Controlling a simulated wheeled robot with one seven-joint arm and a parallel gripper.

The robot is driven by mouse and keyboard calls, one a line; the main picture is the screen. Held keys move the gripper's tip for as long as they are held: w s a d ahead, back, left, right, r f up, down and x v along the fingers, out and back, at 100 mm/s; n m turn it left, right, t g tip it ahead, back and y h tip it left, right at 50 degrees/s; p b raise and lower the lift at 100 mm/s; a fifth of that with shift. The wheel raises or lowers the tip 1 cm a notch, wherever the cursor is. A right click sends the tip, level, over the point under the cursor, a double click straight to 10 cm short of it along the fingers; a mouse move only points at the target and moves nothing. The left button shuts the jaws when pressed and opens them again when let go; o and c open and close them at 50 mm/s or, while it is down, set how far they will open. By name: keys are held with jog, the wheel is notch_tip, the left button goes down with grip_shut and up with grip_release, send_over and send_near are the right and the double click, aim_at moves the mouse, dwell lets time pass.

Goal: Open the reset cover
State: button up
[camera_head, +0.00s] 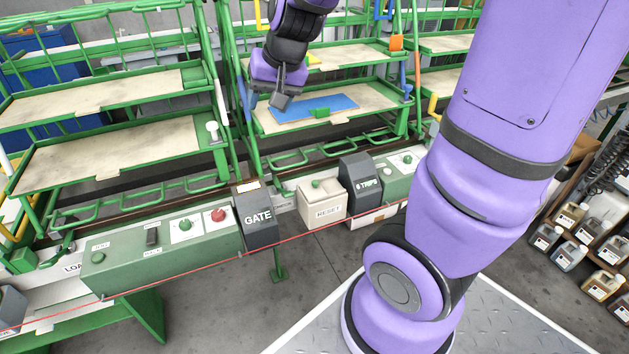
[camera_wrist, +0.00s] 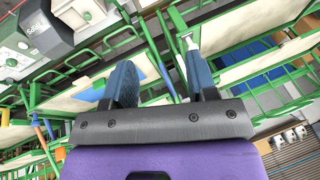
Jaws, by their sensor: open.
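The reset box (camera_head: 323,208) is a cream box labelled RESET on the front rail, between two dark grey boxes. A small green knob (camera_head: 317,184) shows on its top. The lid looks down, but its edges are too small to make out. My gripper (camera_head: 267,100) is raised over the rack behind the rail, up and left of the reset box and apart from it. In the wrist view my gripper (camera_wrist: 160,85) has its two blue-grey fingers spread with nothing held between them. A pale box with a round knob (camera_wrist: 82,10), likely the reset box, is cut off at the top left there.
The GATE box (camera_head: 258,218) and the 6 TRIPS box (camera_head: 359,180) stand close on either side. A green control panel (camera_head: 160,250) with red and green buttons is at left. A red line (camera_head: 310,232) runs along the front. Green racks (camera_head: 110,155) stand behind.

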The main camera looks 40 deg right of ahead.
jog(key=w+d+f+m, duration=0.2)
jog(key=w+d+f, duration=0.1)
jog(key=w+f, duration=0.3)
jog(key=m+g+h, duration=0.3)
jog(key=m+h, duration=0.2)
jog(key=m, duration=0.1)
send_near(315, 182)
jog(key=x, duration=0.8)
jog(key=shift+w+d+f, duration=0.1)
jog(key=shift+f, duration=0.25)
